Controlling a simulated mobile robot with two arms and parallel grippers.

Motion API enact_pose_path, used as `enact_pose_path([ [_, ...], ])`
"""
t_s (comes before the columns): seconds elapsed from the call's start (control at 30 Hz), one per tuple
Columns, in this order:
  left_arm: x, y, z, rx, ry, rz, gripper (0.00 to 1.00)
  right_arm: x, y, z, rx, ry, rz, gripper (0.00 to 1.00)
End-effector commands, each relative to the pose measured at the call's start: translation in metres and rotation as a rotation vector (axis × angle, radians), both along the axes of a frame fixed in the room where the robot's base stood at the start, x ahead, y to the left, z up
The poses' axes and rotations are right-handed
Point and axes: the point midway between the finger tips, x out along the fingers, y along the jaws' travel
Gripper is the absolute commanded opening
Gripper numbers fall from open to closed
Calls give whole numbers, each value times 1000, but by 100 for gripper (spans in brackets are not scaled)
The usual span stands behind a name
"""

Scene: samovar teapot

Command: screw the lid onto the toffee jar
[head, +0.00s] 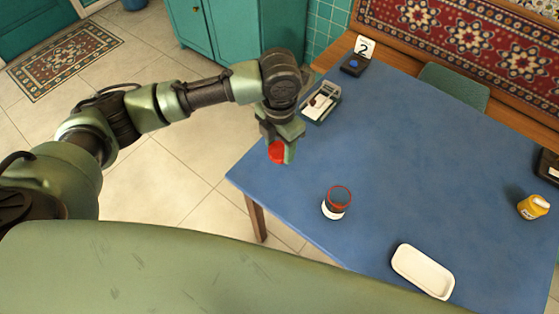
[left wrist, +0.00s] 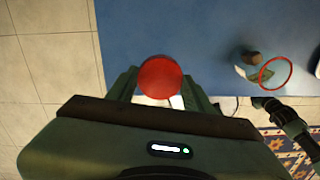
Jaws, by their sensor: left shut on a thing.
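My left gripper (head: 283,150) is shut on the round red lid (head: 277,152) and holds it in the air near the table's left corner. In the left wrist view the lid (left wrist: 160,77) sits between the fingertips of my left gripper (left wrist: 160,88). The toffee jar (head: 334,208) stands upright on the blue table, to the right of and below the lid in the head view, apart from it. It has a red ring at the top, dark contents and a white lower part. It also shows in the left wrist view (left wrist: 250,68), right of the lid.
A white tray (head: 424,272) lies near the table's front edge. A yellow bottle (head: 533,207) stands at the right. A grey-green holder (head: 321,103) and a dark box with a blue button (head: 353,66) are at the back left. The table (head: 420,160) is clear in the middle.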

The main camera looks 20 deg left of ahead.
Motion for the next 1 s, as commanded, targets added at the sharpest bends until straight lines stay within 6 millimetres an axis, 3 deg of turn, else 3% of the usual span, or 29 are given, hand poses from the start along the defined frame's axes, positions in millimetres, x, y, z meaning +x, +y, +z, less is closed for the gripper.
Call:
enact_pose_path([
  [0.2, 1, -1, 53, -2, -3, 0, 13, 0, 0, -5, 0, 0, 0, 36],
  [0.4, 1, 0, 78, 0, -1, 1, 13, 0, 0, -6, 0, 0, 1, 36],
  [1.0, -1, 0, 84, -2, 1, 37, 13, 0, -3, -6, -3, 0, 1, 36],
])
